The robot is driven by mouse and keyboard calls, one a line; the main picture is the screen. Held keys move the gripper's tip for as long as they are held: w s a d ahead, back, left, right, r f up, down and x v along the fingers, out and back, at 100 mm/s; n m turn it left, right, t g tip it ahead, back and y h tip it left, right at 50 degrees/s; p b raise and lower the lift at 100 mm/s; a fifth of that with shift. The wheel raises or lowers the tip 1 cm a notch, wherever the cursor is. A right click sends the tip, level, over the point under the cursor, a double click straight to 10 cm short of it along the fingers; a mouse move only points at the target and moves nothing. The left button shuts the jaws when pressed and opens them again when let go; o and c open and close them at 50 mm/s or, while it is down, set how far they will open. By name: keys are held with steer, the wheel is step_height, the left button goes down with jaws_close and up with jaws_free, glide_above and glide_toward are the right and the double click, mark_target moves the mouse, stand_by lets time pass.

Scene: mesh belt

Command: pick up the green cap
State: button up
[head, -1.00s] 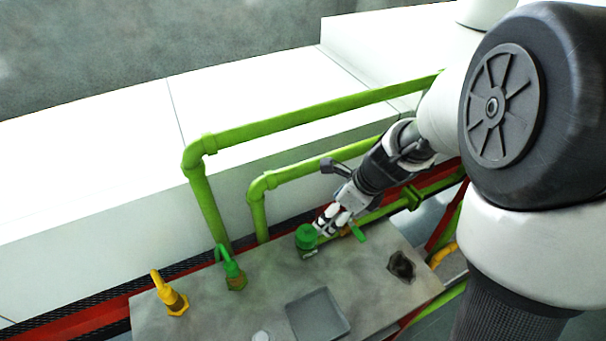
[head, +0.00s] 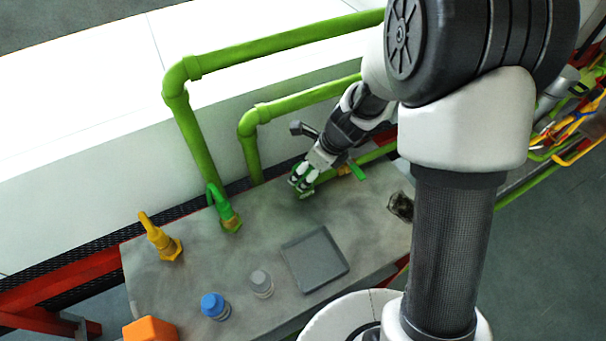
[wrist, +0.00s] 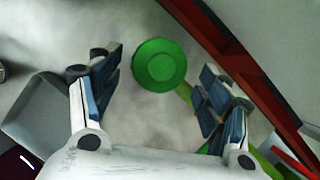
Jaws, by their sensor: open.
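The green cap (wrist: 160,65) is round, with a raised smaller disc on top. In the wrist view it lies between the two open fingers of my gripper (wrist: 162,88), near the fingertips, with a gap on each side. No finger visibly touches it. In the head view my gripper (head: 302,181) is over the cap near the back edge of the grey table, and its fingers hide most of the cap.
A grey tray (head: 315,262), a grey-capped bottle (head: 261,283), a blue-capped bottle (head: 214,306) and an orange block (head: 150,329) are towards the front. A yellow valve (head: 160,238) stands left. Green pipes (head: 195,130) rise behind the table.

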mark_target(307, 171)
steer(key=b+x, duration=0.1)
steer(key=x, duration=0.2)
steer(key=shift+a+f, duration=0.15)
steer(key=shift+f, duration=0.1)
steer(key=shift+r, duration=0.1)
steer(key=shift+c, duration=0.5)
steer(key=c, duration=1)
